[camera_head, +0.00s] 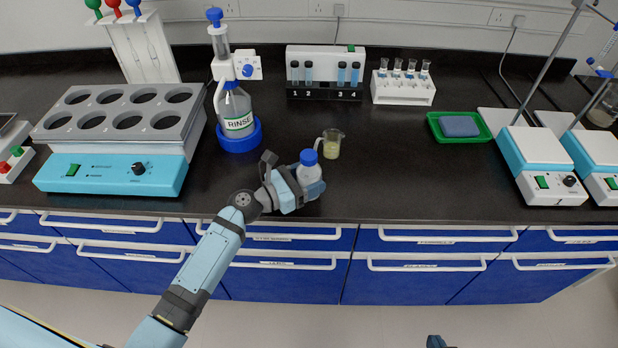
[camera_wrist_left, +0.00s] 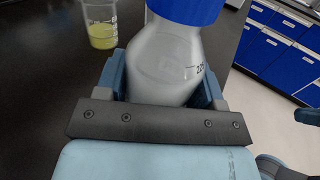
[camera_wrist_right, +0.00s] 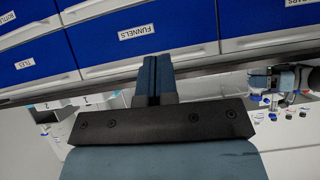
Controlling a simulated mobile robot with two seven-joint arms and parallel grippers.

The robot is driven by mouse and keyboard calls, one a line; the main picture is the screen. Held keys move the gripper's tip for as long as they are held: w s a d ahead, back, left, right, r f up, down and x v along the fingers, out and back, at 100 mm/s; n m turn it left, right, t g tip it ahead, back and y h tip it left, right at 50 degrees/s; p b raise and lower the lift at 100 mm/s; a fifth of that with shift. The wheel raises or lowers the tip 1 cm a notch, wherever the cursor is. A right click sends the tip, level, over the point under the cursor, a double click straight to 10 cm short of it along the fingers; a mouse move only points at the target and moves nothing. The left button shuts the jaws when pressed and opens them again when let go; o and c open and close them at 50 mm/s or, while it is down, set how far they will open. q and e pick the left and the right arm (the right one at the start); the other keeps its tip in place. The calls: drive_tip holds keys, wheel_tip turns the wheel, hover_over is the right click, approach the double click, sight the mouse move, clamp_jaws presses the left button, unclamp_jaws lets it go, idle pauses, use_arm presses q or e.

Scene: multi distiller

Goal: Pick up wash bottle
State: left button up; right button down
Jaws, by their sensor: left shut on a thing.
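A translucent bottle with a blue cap (camera_head: 308,171) stands upright near the front edge of the black bench. My left gripper (camera_head: 300,187) is shut around its body. In the left wrist view the same bottle (camera_wrist_left: 165,62) sits between the two fingers, its blue cap above them and a volume mark on its side. I cannot tell whether its base touches the bench. My right gripper (camera_wrist_right: 154,78) shows in the right wrist view with its fingers together and nothing between them, in front of the drawers. In the head view only a small tip at the bottom edge shows.
A beaker of yellow liquid (camera_head: 331,147) stands just behind the bottle. A RINSE bottle (camera_head: 237,112) in a blue ring and a grey block with holes (camera_head: 115,135) stand left. A green tray (camera_head: 437,126) and hotplates (camera_head: 540,160) stand right. Bench between is clear.

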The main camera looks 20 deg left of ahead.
sight(316, 148)
wheel_tip(316, 148, up, 4)
drive_tip(key=p, duration=0.5)
use_arm(q)
wheel_tip(316, 148, up, 19)
drive_tip(key=w+f+b, duration=0.1)
drive_tip(key=f+b, duration=0.1)
drive_tip(key=f, duration=0.1)
drive_tip(key=w+f+b, duration=0.2)
drive_tip(key=f, duration=0.2)
drive_tip(key=w+f+b, duration=0.1)
drive_tip(key=f+b, duration=0.2)
drive_tip(key=f, duration=0.1)
drive_tip(key=shift+w+d, duration=0.1)
drive_tip(key=shift+w, duration=0.25)
wheel_tip(316, 148, down, 2)
drive_tip(key=b, duration=0.2)
drive_tip(key=shift+f+b, duration=0.25)
drive_tip(key=shift+b, duration=0.1)
wheel_tip(316, 148, down, 3)
drive_tip(key=b, duration=0.3)
drive_tip(key=shift+r, duration=0.2)
drive_tip(key=shift+f+b, duration=0.35)
drive_tip(key=shift+b, duration=0.05)
drive_tip(key=shift+f, duration=0.5)
drive_tip(key=shift+f+b, duration=0.15)
drive_tip(key=shift+b, duration=0.15)
use_arm(e)
wheel_tip(316, 148, down, 9)
drive_tip(key=shift+w+a, duration=0.3)
